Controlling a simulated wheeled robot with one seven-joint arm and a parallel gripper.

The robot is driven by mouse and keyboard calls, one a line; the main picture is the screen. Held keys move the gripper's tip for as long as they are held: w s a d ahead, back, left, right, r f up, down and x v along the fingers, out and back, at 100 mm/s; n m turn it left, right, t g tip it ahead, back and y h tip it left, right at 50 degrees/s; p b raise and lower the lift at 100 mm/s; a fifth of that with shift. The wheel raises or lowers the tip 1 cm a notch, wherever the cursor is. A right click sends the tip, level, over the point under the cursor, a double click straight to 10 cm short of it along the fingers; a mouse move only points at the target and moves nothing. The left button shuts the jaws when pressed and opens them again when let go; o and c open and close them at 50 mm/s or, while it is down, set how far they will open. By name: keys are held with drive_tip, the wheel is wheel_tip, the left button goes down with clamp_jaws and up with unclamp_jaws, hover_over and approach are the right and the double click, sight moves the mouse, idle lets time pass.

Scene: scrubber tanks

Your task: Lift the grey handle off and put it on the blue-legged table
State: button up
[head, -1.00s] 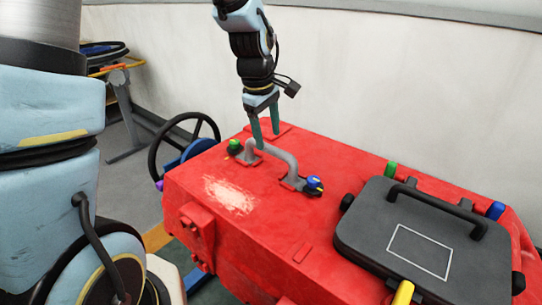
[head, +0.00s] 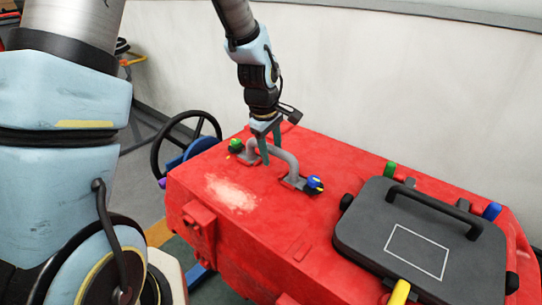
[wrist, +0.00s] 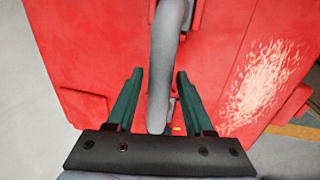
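The grey handle (head: 289,164) is an arched bar seated on top of the red tank (head: 215,240), between a green-capped clamp (head: 236,146) and a blue-capped clamp (head: 314,185). My gripper (head: 269,150) points down at the handle's far-left part. In the wrist view, my green fingers (wrist: 158,75) are apart, with the handle (wrist: 164,60) running between them. Gaps show on both sides of the bar, so the fingers do not appear to press on it. I cannot make out a blue-legged table for certain.
A dark grey lid (head: 425,235) with a black handle and coloured latches lies on the tank's right part. A black handwheel (head: 160,160) stands left of the tank. A pale wall (head: 400,90) rises behind. A blue bar (head: 198,275) shows low beside the tank.

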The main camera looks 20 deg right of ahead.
clamp_jaws()
drive_tip(key=shift+r, duration=0.1)
idle(0.5)
